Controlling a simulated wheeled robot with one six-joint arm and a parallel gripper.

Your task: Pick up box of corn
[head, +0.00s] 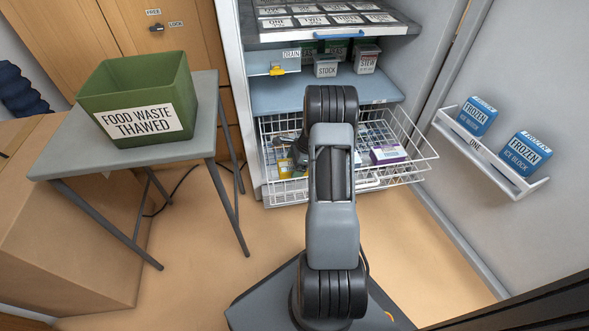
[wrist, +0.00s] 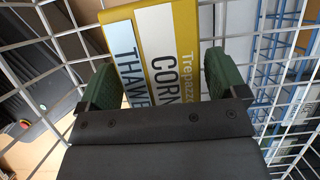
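The box of corn (wrist: 185,14) is yellow with white and light blue label panels reading "CORN" and "THAW". In the wrist view it lies between my gripper's two green-padded fingers (wrist: 162,82), slightly tilted relative to them. The fingers are set wide, one along each side of the box, and look open; whether the pads touch it is hard to tell. In the head view a yellow box (head: 287,167) sits at the left of the white wire basket (head: 406,176), partly hidden by my gripper (head: 298,160).
A purple and white box (head: 388,153) lies in the basket to the right. Above are a blue shelf (head: 285,95) with grey tubs. A green food waste bin (head: 140,95) stands on a grey table (head: 75,150). Blue ice blocks (head: 525,152) sit on the door rack (head: 490,165).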

